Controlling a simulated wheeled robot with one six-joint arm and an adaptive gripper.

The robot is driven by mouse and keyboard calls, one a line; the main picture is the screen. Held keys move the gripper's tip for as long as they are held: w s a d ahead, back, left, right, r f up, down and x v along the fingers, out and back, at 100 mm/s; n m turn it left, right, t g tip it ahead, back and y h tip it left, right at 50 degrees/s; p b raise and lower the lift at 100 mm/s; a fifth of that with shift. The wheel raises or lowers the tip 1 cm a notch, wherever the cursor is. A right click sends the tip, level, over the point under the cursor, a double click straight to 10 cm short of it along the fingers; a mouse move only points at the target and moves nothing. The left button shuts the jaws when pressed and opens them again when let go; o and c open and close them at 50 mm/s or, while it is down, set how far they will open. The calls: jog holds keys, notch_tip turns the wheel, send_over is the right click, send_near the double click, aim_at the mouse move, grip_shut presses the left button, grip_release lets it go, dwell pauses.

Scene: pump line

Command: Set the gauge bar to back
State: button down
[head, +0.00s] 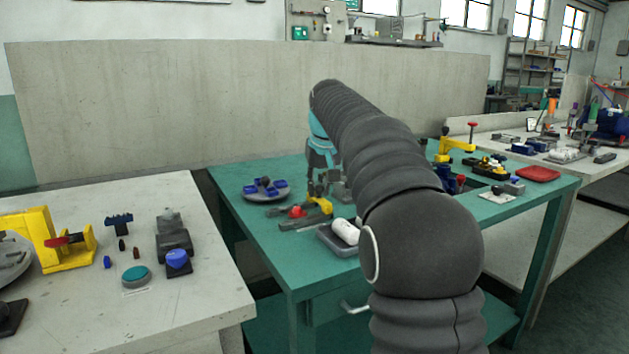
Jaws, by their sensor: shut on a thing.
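My gripper (320,176) is at the far end of my dark ribbed arm, pointing down over the green table. It is shut on a small yellow upright part, which looks like the gauge bar (323,204). This yellow part stands at a grey block with a red knob (297,211). The fingertips are small here and partly merge with the grey parts behind them. My arm hides what lies to the right of the gripper.
A round plate with blue pieces (266,190) is left of the gripper. A grey tray with a white cylinder (345,231) is nearer. A yellow clamp (455,146) and red pad (538,174) are at right. A grey bench (190,305) with parts stands at left.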

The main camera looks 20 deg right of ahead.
aim_at(326, 203)
jog(key=shift+w+d, duration=0.1)
jog(key=shift+d, duration=0.15)
jog(key=c, duration=1)
grip_release()
jog(key=shift+d, duration=0.2)
jog(key=shift+a, duration=0.1)
jog(key=shift+r, duration=0.5)
jog(key=v, duration=1.1)
jog(key=shift+s, duration=0.25)
